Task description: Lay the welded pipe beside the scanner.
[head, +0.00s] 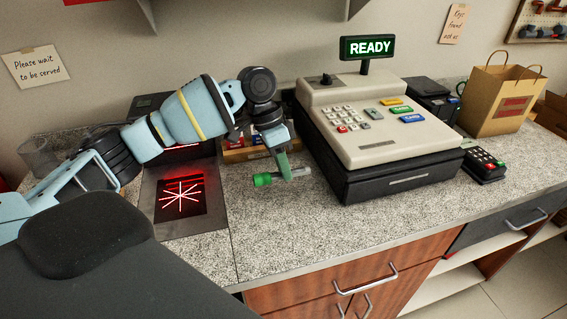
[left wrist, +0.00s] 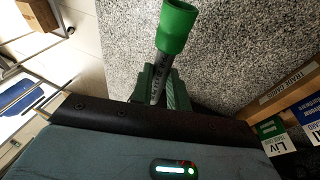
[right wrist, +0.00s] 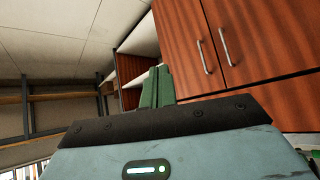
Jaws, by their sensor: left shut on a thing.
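The welded pipe (head: 294,173) is grey metal with a green end. My left gripper (head: 285,171) is shut on its grey part, and the green end points left toward the scanner. In the left wrist view the pipe (left wrist: 175,28) sticks out between the fingers (left wrist: 160,88), over the speckled counter. Whether it touches the counter I cannot tell. The scanner (head: 181,197), a dark glass plate with red crossing lines in a metal frame, is set in the counter to the left of the pipe. My right gripper (right wrist: 157,87) shows only in its wrist view, fingers together and empty.
A cash register (head: 380,125) stands close to the right of the pipe. A card box (head: 246,150) is behind it. The counter (head: 270,225) in front is clear. A card terminal (head: 484,164) and paper bag (head: 503,95) are farther right. Wooden cabinet doors (right wrist: 255,45) face my right wrist.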

